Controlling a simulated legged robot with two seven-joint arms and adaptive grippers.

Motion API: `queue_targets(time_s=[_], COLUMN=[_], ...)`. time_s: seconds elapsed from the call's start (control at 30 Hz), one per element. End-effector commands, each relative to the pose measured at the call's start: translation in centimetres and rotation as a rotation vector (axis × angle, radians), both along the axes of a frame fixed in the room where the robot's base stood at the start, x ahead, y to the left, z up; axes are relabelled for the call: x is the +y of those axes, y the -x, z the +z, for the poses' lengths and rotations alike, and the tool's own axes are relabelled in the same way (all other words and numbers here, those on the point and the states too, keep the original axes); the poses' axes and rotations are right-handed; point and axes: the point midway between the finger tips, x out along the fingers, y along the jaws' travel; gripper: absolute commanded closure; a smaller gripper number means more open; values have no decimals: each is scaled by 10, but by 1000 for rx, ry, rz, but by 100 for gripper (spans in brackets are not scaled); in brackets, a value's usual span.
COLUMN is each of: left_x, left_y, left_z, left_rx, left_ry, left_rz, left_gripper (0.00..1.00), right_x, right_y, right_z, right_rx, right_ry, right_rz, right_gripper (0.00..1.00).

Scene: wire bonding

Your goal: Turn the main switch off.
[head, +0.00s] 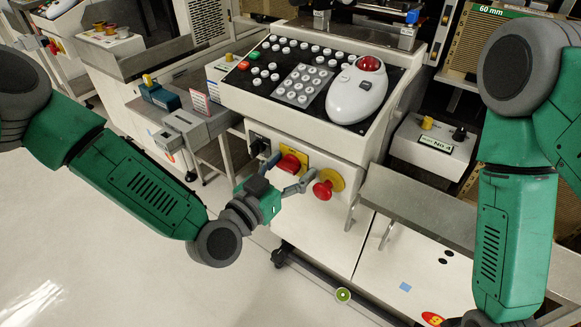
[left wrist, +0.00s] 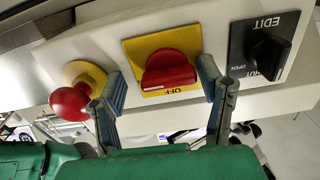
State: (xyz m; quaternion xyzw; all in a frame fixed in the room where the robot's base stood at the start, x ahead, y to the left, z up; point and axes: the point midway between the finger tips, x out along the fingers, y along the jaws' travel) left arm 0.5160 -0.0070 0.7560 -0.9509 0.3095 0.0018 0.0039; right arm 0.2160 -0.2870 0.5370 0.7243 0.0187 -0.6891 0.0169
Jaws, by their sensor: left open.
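The main switch (head: 291,163) is a red rotary knob on a yellow plate, on the front of the white machine below its keypad. In the left wrist view the red knob (left wrist: 168,70) sits at the centre, with an upside-down "OFF" label on the plate below it. My left gripper (head: 287,174) is open in front of the switch. In the left wrist view its fingers (left wrist: 165,90) stand on either side of the knob, with space between them and it. Whether the fingertips reach past the knob's face is unclear. My right arm shows at the right; its gripper is out of view.
A red mushroom button (head: 323,190) on a yellow base sits right of the switch. A black EDIT selector (left wrist: 268,52) sits on its other side. A metal shelf (head: 420,215) juts out at the right. A white trackball unit (head: 352,95) rests on the console above.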

Motion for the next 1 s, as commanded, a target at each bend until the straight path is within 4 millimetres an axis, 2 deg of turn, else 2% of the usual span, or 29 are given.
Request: queue_targets(time_s=[0.07,0.17,0.2,0.23,0.67,1.0], left_x=[2,3,3,3,2,3], left_y=[0,0,0,0,-1,-2], left_z=[0,0,0,0,-1,0], left_rx=[0,0,0,0,30,169], left_ry=[2,4,2,2,39,232], left_rz=[1,1,1,2,5,7], left_gripper=[38,70,84,88,87,87], right_x=[0,0,0,0,0,0], right_y=[0,0,0,0,0,0], right_z=[0,0,0,0,1,3], right_rx=[0,0,0,0,0,0], right_ry=[0,0,-1,-1,0,-1], right_rz=[0,1,1,1,1,1], right_gripper=[60,60,60,60,60,60])
